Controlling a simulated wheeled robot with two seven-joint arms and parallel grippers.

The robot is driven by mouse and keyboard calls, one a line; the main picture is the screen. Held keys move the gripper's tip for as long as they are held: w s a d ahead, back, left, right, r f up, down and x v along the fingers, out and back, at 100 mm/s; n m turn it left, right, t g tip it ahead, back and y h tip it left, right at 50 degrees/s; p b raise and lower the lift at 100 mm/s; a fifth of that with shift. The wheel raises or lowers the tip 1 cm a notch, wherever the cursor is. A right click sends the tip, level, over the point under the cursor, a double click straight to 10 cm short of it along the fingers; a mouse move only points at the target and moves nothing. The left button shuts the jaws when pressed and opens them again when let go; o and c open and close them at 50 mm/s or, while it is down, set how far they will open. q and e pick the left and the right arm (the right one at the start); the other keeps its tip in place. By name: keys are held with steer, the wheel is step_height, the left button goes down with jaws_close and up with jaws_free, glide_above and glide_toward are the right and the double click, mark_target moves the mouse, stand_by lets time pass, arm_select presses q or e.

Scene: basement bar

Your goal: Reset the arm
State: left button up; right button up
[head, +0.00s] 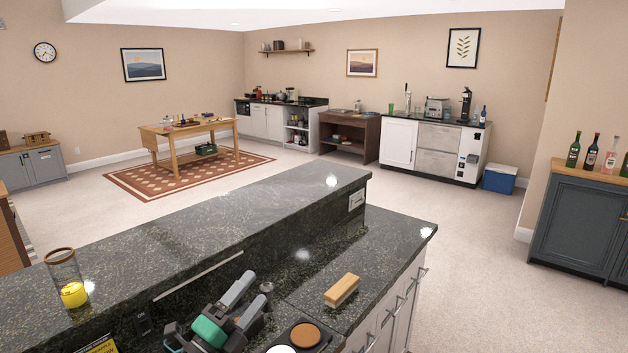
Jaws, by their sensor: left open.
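My left gripper (254,289) is low in the head view, over the lower black stone counter (395,247). Its two fingers point up and to the right with a gap between them. Nothing shows between the fingers. A teal part shows on the gripper's body. My right gripper is not in view.
A wooden block-like brush (342,290) lies on the lower counter right of my gripper. A dark holder with a brown round top (305,335) is nearer. A glass with yellow contents (72,293) stands on the raised ledge (215,222). The counter's far right end is clear.

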arm_select(q)
steer(key=s+a+f+n+g+y, duration=0.2)
steer(key=s+a+f+n+y, duration=0.3)
steer(key=f+n, duration=0.4)
steer(key=s+a+f+n+g+y, duration=0.2)
steer(key=s+a+f+n+y, duration=0.15)
steer(key=f+n+y, duration=0.5)
steer(key=s+a+f+n+g, duration=0.1)
steer(key=s+f+g, duration=0.1)
steer(key=s, duration=0.1)
steer(key=s+f+n+g, duration=0.2)
steer(key=s+f, duration=0.1)
steer(key=s, duration=0.1)
steer(key=s+a+f+n+g, duration=0.1)
steer(key=s+f, duration=0.2)
steer(key=shift+s+a+f+n+g, duration=0.25)
steer(key=shift+s+a+g, duration=0.05)
steer(key=shift+s+g, duration=0.1)
steer(key=s+f+n+g, duration=0.3)
steer(key=s+f+g, duration=0.15)
steer(key=s, duration=0.75)
step_height(320, 180, down, 31)
steer(key=g, duration=0.2)
steer(key=s+a+f+g, duration=0.1)
steer(key=s+a+f, duration=0.2)
steer(key=s+f, duration=1.6)
steer(key=shift+s+m+h, duration=0.2)
steer(key=shift+m+h, duration=0.15)
steer(key=shift+m, duration=0.05)
steer(key=shift+a+f, duration=0.1)
